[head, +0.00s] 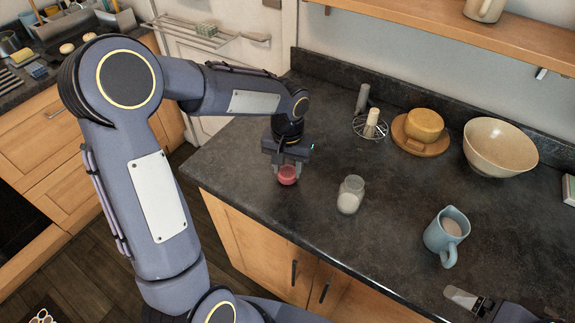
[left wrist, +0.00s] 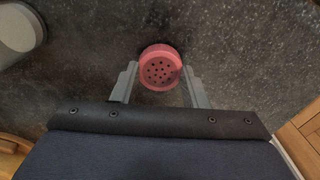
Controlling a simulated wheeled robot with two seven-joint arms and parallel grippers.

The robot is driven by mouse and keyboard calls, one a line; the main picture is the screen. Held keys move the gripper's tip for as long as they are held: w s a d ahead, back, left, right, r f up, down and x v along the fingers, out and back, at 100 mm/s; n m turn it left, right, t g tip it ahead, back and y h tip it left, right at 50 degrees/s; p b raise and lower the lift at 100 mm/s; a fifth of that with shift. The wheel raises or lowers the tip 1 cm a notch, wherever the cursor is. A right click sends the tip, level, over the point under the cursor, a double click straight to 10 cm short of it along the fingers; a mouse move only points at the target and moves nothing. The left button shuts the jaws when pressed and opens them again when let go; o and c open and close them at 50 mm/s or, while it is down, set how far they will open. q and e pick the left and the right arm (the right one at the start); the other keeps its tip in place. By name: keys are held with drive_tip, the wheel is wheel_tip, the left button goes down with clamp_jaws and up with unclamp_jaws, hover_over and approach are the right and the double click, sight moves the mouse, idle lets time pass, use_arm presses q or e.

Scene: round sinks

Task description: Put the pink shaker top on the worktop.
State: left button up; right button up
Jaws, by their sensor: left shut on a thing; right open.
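The pink shaker top (head: 287,176) is a small round cap with holes; the holes show in the left wrist view (left wrist: 160,69). My left gripper (head: 288,172) points down over the left part of the dark worktop (head: 300,230) and is shut on the top, one finger on each side. The top is at or just above the worktop; I cannot tell whether it touches. An open glass jar with white contents (head: 349,198) stands upright to the right of it. My right gripper (head: 478,305) is partly in view at the lower right, open, with nothing seen in it.
A blue mug (head: 448,232) stands to the right.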

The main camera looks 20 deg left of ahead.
use_arm(q)
drive_tip(key=shift+f, duration=0.4)
drive_tip(key=o, duration=1.4)
drive_tip(key=shift+c, duration=0.2)
drive_tip(key=shift+r, duration=0.1)
wheel_tip(320, 180, up, 8)
drive_tip(key=shift+f+b, duration=0.15)
drive_tip(key=shift+b, duration=0.2)
drive_tip(key=shift+s+a+r, duration=0.1)
drive_tip(key=shift+s+r, duration=0.15)
drive_tip(key=shift+s, duration=0.05)
drive_tip(key=s+t+h, duration=0.3)
drive_tip(key=s+t, duration=0.2)
drive_tip(key=s, duration=1.5)
drive_tip(key=shift+d+r+t+h, duration=0.25)
drive_tip(key=shift+d+t+h, duration=0.05)
drive_tip(key=shift+d+h, duration=0.15)
